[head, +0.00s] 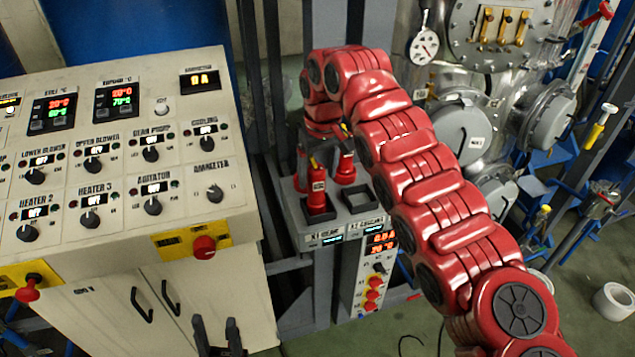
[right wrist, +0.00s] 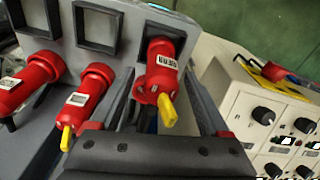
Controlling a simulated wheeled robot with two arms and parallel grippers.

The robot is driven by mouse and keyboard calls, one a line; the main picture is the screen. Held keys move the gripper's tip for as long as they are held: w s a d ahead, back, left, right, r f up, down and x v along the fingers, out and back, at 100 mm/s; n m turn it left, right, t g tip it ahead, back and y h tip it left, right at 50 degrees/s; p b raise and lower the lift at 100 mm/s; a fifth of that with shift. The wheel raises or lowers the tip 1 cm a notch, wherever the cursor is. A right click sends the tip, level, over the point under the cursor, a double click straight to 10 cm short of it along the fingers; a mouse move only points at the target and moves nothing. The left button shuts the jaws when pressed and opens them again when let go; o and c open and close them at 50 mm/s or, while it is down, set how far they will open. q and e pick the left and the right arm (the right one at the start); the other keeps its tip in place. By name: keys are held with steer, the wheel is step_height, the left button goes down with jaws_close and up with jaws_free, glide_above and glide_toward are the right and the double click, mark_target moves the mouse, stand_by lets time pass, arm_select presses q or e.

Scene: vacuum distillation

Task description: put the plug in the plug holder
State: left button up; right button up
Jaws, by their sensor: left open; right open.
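A red plug with a yellow tip (right wrist: 163,68) stands in a square socket of the grey plug holder (right wrist: 115,60), between the fingers of my right gripper (right wrist: 160,80). That gripper is open, with a finger on each side of the plug; contact is unclear. Two more red plugs (right wrist: 88,97) (right wrist: 30,83) stand beside it. In the head view, the front red plug (head: 317,190) is in a socket, and an empty square socket (head: 357,198) is to its right. My right gripper is hidden there behind its red arm. My left gripper (head: 217,335) is open and empty at the bottom edge.
A beige control panel (head: 120,180) with knobs and displays stands left of the holder. A switch box (head: 375,275) sits below the holder. Metal vessels (head: 465,130) stand behind on the right. A white roll (head: 613,302) lies on the green floor.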

steer(key=r, duration=0.4)
steer(key=shift+s+r+p, duration=0.15)
steer(key=shift+s+p, duration=0.1)
steer(key=shift+p, duration=0.1)
steer(key=r+p, duration=0.4)
steer(key=shift+s+d+r, duration=0.2)
steer(key=shift+d+r, duration=0.05)
steer(key=shift+d, duration=0.05)
steer(key=shift+s+r+p, duration=0.15)
steer(key=shift+r+p, duration=0.2)
steer(key=shift+p, duration=0.2)
steer(key=shift+f, duration=0.15)
